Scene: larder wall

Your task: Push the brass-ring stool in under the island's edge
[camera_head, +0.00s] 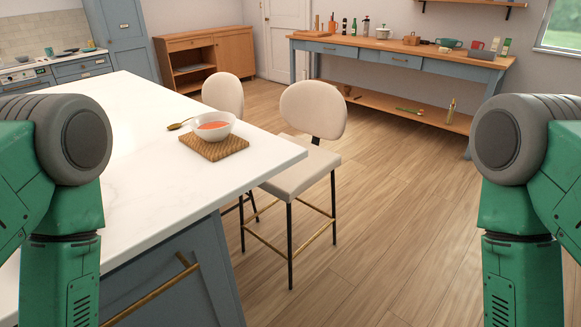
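The near stool (300,178) has a cream seat and rounded back, black legs and a brass footrest ring low down. It stands on the floor at the right side of the white-topped island (120,190), its backrest turned away from the island. Its seat lies mostly outside the island's edge, with the left part hidden behind the countertop corner. A second cream stool (224,93) stands farther back along the same side, mostly hidden by the countertop. My green arms show at the left and right edges; both grippers are out of view.
A white bowl of red soup (213,125) sits on a wooden board (214,146) near the island's edge, with a spoon beside it. The wooden floor (400,220) right of the stool is clear. A blue workbench (385,62) stands at the back right.

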